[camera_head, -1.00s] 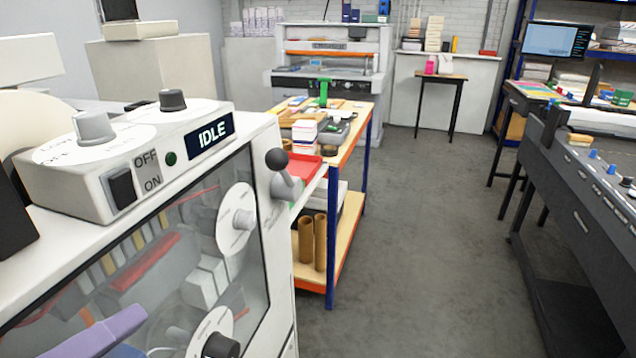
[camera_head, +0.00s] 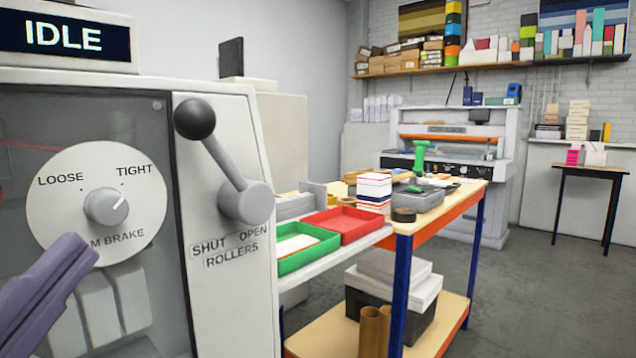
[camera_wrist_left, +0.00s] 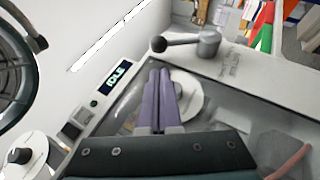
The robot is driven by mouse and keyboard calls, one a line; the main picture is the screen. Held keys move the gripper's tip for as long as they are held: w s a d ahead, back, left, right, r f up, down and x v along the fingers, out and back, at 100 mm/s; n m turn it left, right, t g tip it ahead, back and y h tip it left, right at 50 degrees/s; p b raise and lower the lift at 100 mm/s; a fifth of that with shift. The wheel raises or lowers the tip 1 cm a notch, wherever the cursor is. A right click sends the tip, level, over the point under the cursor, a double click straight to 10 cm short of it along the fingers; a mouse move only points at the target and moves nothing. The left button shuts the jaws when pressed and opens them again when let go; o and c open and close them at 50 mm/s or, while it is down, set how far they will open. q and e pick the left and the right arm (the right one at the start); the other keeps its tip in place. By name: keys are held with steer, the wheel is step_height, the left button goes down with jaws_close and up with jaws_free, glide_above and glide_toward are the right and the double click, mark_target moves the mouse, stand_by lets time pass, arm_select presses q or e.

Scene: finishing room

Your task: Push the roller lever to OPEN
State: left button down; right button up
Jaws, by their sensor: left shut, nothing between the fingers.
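The roller lever (camera_head: 222,165) is a grey arm with a black ball knob, on a round grey hub on the machine's pale front panel. Its knob (camera_head: 194,118) points up and left, to the SHUT side of the label SHUT OPEN ROLLERS (camera_head: 226,250). The lever also shows in the left wrist view (camera_wrist_left: 185,41), beyond the fingertips. My left gripper (camera_head: 75,252), with purple fingers, is shut and empty, left of the lever and apart from it. It is in front of the brake dial (camera_head: 104,207). In the left wrist view the fingers (camera_wrist_left: 158,75) lie together. My right gripper is not in view.
The machine's display (camera_head: 65,36) reads IDLE. Open floor (camera_head: 540,290) lies further right.

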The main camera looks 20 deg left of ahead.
arm_select(q)
steer(key=p, duration=0.4)
glide_toward(183, 131)
steer(key=x, duration=0.5)
steer(key=shift+w+r, duration=0.1)
steer(key=shift+r, duration=0.1)
steer(key=shift+w+a+r, duration=0.1)
steer(key=shift+w+r, duration=0.1)
steer(key=shift+w, duration=0.55)
